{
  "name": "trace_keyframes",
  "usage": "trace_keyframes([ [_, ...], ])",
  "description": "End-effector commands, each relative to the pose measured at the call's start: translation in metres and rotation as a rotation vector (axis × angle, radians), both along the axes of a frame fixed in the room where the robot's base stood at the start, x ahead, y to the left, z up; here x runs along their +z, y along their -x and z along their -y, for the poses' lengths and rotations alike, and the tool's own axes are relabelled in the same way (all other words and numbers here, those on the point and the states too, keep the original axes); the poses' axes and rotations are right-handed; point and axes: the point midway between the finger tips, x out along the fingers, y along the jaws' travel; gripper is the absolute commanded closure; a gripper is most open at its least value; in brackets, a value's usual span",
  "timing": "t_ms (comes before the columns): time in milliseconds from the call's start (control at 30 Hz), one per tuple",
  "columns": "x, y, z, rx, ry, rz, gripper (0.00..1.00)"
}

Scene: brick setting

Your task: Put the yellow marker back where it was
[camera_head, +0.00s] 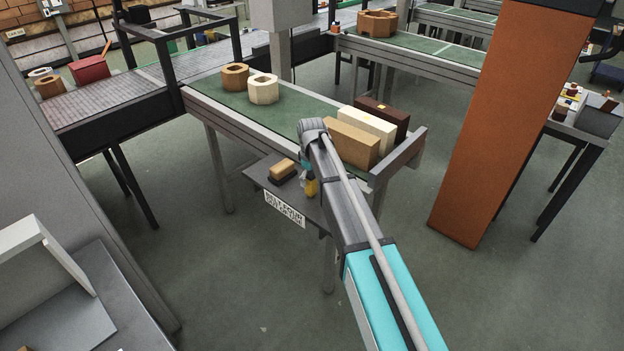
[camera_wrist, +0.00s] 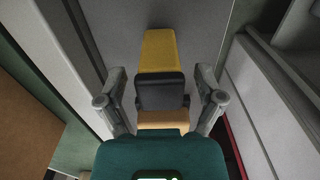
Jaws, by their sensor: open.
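In the wrist view the yellow marker (camera_wrist: 160,48) lies in line with my gripper (camera_wrist: 161,75), with a black section and a tan-orange piece nearer the palm. The two fingers are spread, one on each side of the black section, and I see gaps beside it. In the head view a small yellow part of the marker (camera_head: 311,187) shows at the small grey shelf (camera_head: 312,207), close beside my arm. My arm hides most of the gripper there.
A tan-topped block with a dark base (camera_head: 283,171) lies on the shelf left of the marker. Above is the green conveyor table (camera_head: 215,95) with a tan brick (camera_head: 350,144), a cream brick (camera_head: 368,127) and a dark brown brick (camera_head: 384,115). An orange pillar (camera_head: 505,120) stands at right.

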Motion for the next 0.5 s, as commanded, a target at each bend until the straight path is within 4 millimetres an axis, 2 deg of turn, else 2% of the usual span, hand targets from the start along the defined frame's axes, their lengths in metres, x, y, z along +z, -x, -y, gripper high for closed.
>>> trace_keyframes([
  [33, 0.009, 0.0, 0.0, 0.0, 0.0, 0.0, 0.14],
  [500, 0.049, -0.001, 0.001, 0.0, 0.0, 0.0, 0.14],
])
